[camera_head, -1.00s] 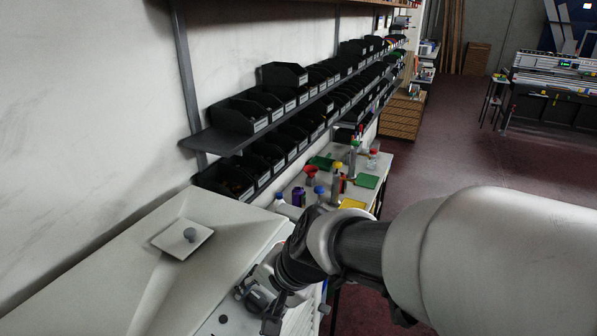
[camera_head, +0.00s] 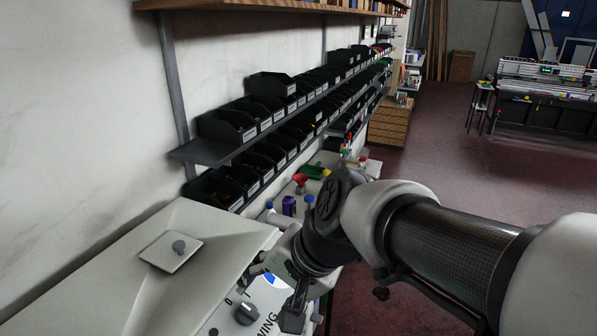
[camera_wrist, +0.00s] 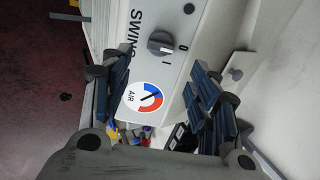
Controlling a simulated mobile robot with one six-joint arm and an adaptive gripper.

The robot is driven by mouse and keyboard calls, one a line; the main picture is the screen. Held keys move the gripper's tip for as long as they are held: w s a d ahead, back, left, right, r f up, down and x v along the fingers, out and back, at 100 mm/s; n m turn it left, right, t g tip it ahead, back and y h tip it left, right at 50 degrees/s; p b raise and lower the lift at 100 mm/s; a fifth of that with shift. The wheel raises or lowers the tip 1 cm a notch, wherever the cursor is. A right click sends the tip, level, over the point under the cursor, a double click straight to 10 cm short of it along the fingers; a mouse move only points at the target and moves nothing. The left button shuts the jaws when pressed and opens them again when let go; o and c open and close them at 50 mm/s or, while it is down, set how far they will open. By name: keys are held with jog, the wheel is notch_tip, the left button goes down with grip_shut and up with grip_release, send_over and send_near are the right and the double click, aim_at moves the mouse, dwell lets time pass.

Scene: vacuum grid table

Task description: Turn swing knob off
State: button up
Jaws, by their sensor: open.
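The swing knob (camera_head: 247,313) is a dark grey dial on the white panel, beside the lettering "WING". In the wrist view, the swing knob (camera_wrist: 160,43) sits beside the word "SWING" with the marks 0 and I near it. I cannot tell clearly which mark it points to. My gripper (camera_head: 272,291) is above the panel, tilted down, with its fingers apart and empty. In the wrist view, my gripper (camera_wrist: 160,68) has one blue-padded finger on each side of the picture, with the knob between and beyond them, not touched.
Black bins (camera_head: 232,127) line the wall shelf. Bottles and a red funnel (camera_head: 300,181) stand on the bench behind.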

jog(key=shift+v, duration=1.3)
jog(key=shift+f, duration=0.1)
jog(key=shift+d, duration=0.1)
